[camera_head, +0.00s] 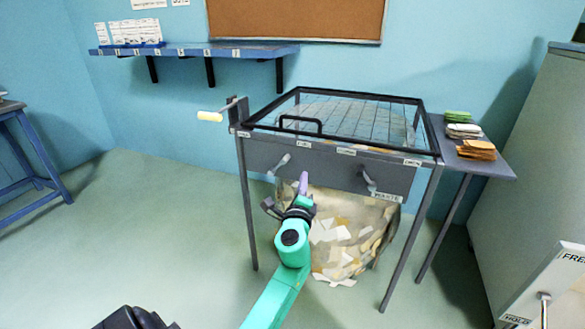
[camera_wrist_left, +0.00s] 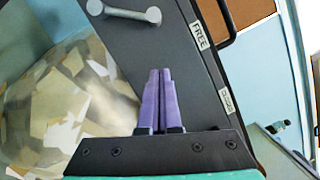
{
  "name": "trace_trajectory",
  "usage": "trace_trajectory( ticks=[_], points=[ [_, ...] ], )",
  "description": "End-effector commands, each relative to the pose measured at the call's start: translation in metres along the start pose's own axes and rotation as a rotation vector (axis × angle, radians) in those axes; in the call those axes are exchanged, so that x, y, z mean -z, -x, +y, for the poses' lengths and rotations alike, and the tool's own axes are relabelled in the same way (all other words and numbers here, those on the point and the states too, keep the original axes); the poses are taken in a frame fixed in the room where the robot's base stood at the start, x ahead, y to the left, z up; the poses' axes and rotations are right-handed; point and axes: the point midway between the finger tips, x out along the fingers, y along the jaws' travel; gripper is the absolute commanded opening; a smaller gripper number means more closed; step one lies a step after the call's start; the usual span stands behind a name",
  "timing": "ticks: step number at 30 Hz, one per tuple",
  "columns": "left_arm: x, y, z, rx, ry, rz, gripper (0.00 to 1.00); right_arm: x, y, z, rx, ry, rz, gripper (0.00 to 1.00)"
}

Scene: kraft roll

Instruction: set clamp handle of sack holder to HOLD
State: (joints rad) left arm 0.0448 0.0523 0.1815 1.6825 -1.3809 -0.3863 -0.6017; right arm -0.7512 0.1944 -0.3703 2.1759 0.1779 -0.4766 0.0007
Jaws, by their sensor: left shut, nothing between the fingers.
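The sack holder is a dark metal stand (camera_head: 330,165) with a mesh lid (camera_head: 345,115) and a sack of paper scraps (camera_head: 345,235) below. Its front panel carries a left grey handle (camera_head: 280,163), slanting up to the right, and a right handle (camera_head: 368,182). A grey handle (camera_wrist_left: 123,12) also shows in the left wrist view, near a FREE label (camera_wrist_left: 200,35). A second label (camera_wrist_left: 226,100) is hard to read. My left gripper (camera_head: 303,183) is shut and empty, below and right of the left handle and apart from it. My right gripper is not in view.
A side shelf (camera_head: 500,165) with stacked packets adjoins the stand's right. A crank with a pale grip (camera_head: 210,117) sticks out at its left. A grey cabinet (camera_head: 540,160) and a panel marked FREE and HOLD (camera_head: 555,275) are at right. Floor to the left is clear.

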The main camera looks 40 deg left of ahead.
Motion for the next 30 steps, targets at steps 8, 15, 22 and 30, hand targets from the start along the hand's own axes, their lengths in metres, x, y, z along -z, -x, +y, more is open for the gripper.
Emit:
trace_trajectory(
  ticks=[8, 15, 22, 30],
  points=[
    [-0.026, -0.037, -0.003, -0.001, -0.001, -0.001, 0.0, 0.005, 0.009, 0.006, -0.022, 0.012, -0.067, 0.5],
    [-0.039, -0.04, 0.0, 0.0, 0.001, 0.0, 0.0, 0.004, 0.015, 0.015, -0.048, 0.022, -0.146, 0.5],
    [-0.039, -0.04, 0.001, -0.001, 0.001, 0.0, 0.0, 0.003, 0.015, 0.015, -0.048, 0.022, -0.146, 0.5],
    [-0.037, -0.047, -0.004, -0.009, 0.037, -0.001, 0.0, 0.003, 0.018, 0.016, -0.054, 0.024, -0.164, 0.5]
  ],
)
